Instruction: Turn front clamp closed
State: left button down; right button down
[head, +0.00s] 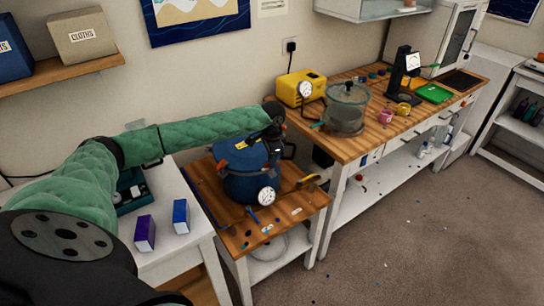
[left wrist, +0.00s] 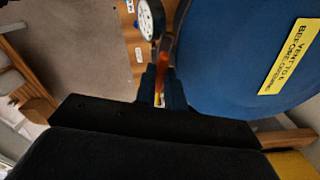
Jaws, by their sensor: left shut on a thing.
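The blue pressure pot (head: 250,180) stands on the small wooden-topped table, with a white dial gauge (head: 266,196) low on its front. My left gripper (head: 277,147) is over the right side of the pot's lid and hides part of the lid and rim. In the left wrist view its fingertips (left wrist: 160,88) are shut on an orange clamp (left wrist: 165,52) at the pot's edge, close to the gauge (left wrist: 150,20). A yellow warning label (left wrist: 290,56) shows on the blue lid. Another orange clamp (head: 223,167) shows at the pot's left. My right gripper is not in view.
A longer bench (head: 400,125) to the right holds a clear lidded chamber (head: 347,108), a yellow pump (head: 300,88) and a green tray (head: 433,94). A white table (head: 170,190) at left bears two small boxes. Small tools lie around the pot.

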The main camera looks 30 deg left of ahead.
pick_arm(q)
jog(key=m+p, duration=0.1)
jog(key=m, duration=0.2)
jog(key=shift+r+p, duration=0.25)
jog(key=shift+p, duration=0.1)
jog(key=m+p, duration=0.1)
jog(key=m, duration=0.1)
jog(key=shift+m, duration=0.3)
jog(key=m+p, duration=0.1)
jog(key=m, duration=0.1)
jog(key=shift+m, duration=0.4)
jog(key=m, duration=0.2)
jog(key=shift+f+m+p, duration=0.1)
jog(key=shift+m+p, duration=0.2)
jog(key=shift+p, duration=0.05)
jog(key=shift+m, duration=1)
jog(key=shift+w+m, duration=0.1)
jog(key=shift+m, duration=0.6)
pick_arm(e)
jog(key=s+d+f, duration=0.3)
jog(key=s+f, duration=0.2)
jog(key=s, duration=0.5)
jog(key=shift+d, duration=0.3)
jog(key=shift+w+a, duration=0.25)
